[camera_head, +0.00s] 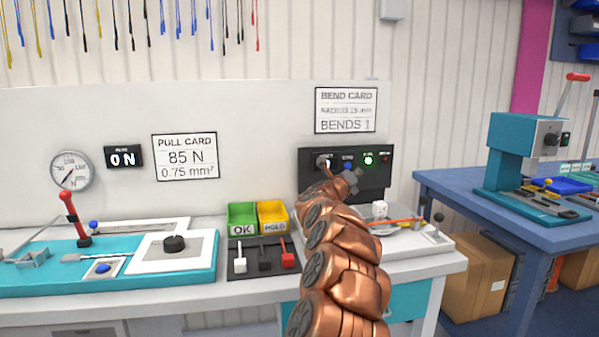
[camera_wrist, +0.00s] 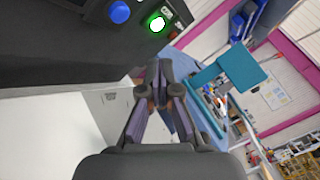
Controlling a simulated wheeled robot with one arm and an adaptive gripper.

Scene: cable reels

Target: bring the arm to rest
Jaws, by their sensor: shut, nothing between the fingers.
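My arm, copper-coloured and jointed, reaches up from the bottom of the head view toward the black control panel (camera_head: 372,168). My gripper (camera_head: 352,180) is in front of the panel's lower middle and partly hidden by the arm. In the wrist view my gripper (camera_wrist: 158,84) has its fingertips together with nothing between them. The panel (camera_wrist: 60,50) fills the upper left there, with a blue button (camera_wrist: 120,12) and a lit green lamp (camera_wrist: 157,23). The green lamp also shows in the head view (camera_head: 368,160).
Below the panel is a white bench fixture (camera_head: 425,245) with small levers. Green (camera_head: 242,217) and yellow (camera_head: 272,214) bins stand left of my arm. A teal pull tester (camera_head: 120,290) lies further left. A blue table (camera_head: 440,185) with a teal press (camera_head: 520,150) stands right.

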